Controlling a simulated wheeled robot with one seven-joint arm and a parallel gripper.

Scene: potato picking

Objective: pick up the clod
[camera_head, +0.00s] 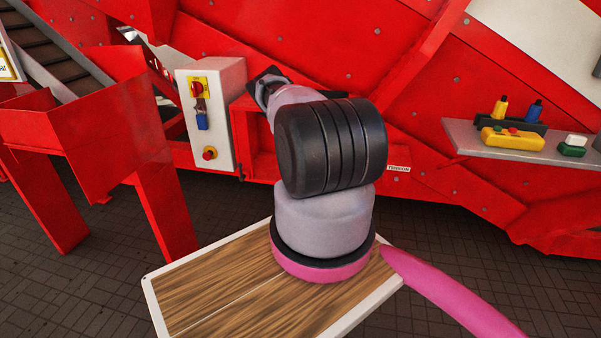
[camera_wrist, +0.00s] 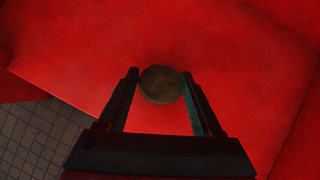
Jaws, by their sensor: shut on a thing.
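The clod (camera_wrist: 161,84) is a round, brown lump in the wrist view. My gripper (camera_wrist: 160,88) is shut on it, with one dark finger on each side and the clod between the fingertips. Behind the clod is a red surface, and the clod's distance from it cannot be told. In the head view my arm reaches away toward the red machine, and the gripper and clod are hidden behind it.
The red machine (camera_head: 310,50) fills the background. A grey control box (camera_head: 225,120) with red knobs stands left of my arm. A red chute (camera_head: 85,125) is at the left. Brick floor (camera_wrist: 30,135) shows lower left.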

